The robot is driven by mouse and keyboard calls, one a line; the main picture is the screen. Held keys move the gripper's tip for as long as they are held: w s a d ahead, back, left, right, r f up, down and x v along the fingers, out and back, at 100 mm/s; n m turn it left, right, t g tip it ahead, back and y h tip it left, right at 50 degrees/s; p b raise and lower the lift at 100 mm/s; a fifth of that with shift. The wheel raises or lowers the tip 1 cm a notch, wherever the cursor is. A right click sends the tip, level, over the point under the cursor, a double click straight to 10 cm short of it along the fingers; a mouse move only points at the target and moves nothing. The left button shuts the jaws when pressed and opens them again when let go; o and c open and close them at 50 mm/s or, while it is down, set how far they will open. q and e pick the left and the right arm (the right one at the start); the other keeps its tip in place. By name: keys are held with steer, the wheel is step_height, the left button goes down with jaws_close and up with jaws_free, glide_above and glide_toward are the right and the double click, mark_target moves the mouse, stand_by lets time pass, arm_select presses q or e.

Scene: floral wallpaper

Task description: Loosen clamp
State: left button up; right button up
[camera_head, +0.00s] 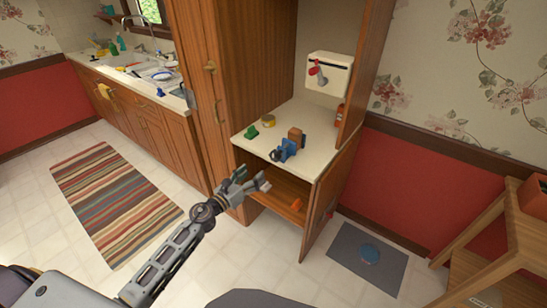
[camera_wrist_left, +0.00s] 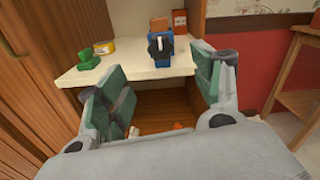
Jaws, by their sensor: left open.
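A blue clamp (camera_head: 287,149) with a dark handle stands near the front edge of the pale cabinet counter (camera_head: 262,147). A brown block (camera_head: 297,134) is right behind it; I cannot tell whether the clamp grips it. In the left wrist view the clamp (camera_wrist_left: 161,45) is at top centre, beyond the fingers, its dark handle facing me. My left gripper (camera_head: 254,184) is open and empty, in front of and below the counter edge, apart from the clamp. My right gripper is not in view.
A green object (camera_head: 252,132) and a yellow can (camera_head: 268,121) stand left of the clamp. The open cabinet door (camera_head: 330,195) stands to the right. An orange item (camera_head: 296,204) lies on the lower shelf. A red-handled device (camera_head: 318,72) hangs on the back wall.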

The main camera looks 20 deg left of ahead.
arm_select(q)
steer(key=shift+w, duration=0.15)
steer(key=p, duration=0.1)
glide_toward(273, 157)
steer(key=shift+x, duration=5.2)
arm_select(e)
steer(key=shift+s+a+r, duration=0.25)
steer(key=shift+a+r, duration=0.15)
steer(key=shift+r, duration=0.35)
arm_select(q)
steer(key=shift+r, duration=0.1)
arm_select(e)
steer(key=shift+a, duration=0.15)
